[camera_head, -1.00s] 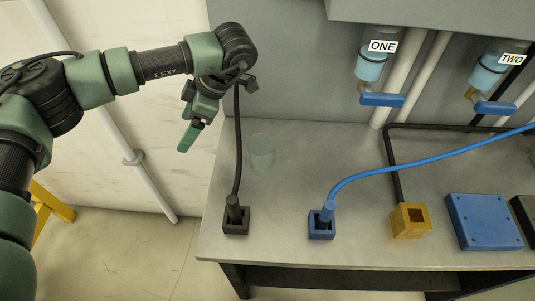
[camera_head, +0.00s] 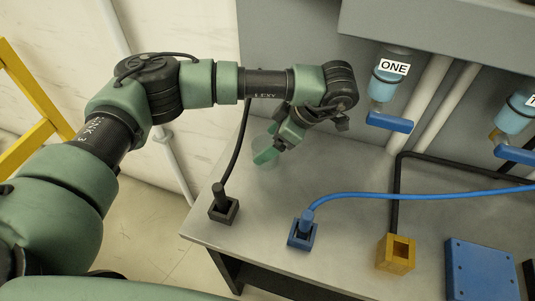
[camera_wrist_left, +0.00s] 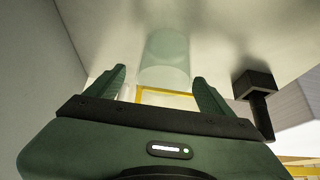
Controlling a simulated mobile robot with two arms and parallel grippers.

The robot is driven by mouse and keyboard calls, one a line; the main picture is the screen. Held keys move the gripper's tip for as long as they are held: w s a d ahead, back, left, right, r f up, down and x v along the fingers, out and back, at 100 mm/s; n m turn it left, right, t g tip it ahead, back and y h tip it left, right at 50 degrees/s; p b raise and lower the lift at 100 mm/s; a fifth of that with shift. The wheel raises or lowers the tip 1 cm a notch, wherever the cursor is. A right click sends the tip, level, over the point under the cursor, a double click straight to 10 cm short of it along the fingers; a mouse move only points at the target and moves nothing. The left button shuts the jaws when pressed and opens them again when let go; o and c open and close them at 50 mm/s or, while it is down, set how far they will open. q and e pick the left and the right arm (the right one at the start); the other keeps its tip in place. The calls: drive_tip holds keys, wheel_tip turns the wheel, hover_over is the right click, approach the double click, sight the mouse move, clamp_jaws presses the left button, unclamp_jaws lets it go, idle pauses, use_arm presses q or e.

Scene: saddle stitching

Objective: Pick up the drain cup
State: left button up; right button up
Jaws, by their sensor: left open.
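The drain cup (camera_head: 262,143) is a clear, faintly green cup standing on the grey bench, partly hidden behind my left gripper in the head view. My left gripper (camera_head: 268,155) is at the cup, its green fingers overlapping it in the head view. In the left wrist view the cup (camera_wrist_left: 166,52) lies ahead, between the lines of the two spread fingers (camera_wrist_left: 160,84). The fingers are open and empty; I cannot tell whether either touches the cup. My right gripper is not in view.
A black socket with a cable (camera_head: 223,208) stands near the bench's left edge, close to the cup. A blue socket (camera_head: 302,236), a yellow socket (camera_head: 395,255) and a blue box (camera_head: 480,272) stand further right. Blue-handled valves (camera_head: 390,122) are on the wall.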

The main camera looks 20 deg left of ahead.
sight(260, 150)
use_arm(q)
drive_tip(key=x, duration=0.1)
drive_tip(key=p+x, duration=0.1)
drive_tip(key=x, duration=0.1)
drive_tip(key=shift+s+a+f, duration=0.25)
drive_tip(key=shift+w+a+f, duration=0.1)
drive_tip(key=shift+a+f, duration=0.1)
drive_tip(key=shift+f, duration=0.25)
drive_tip(key=c, duration=1.5)
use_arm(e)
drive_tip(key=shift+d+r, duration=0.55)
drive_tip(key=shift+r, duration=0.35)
use_arm(q)
drive_tip(key=shift+r, duration=0.15)
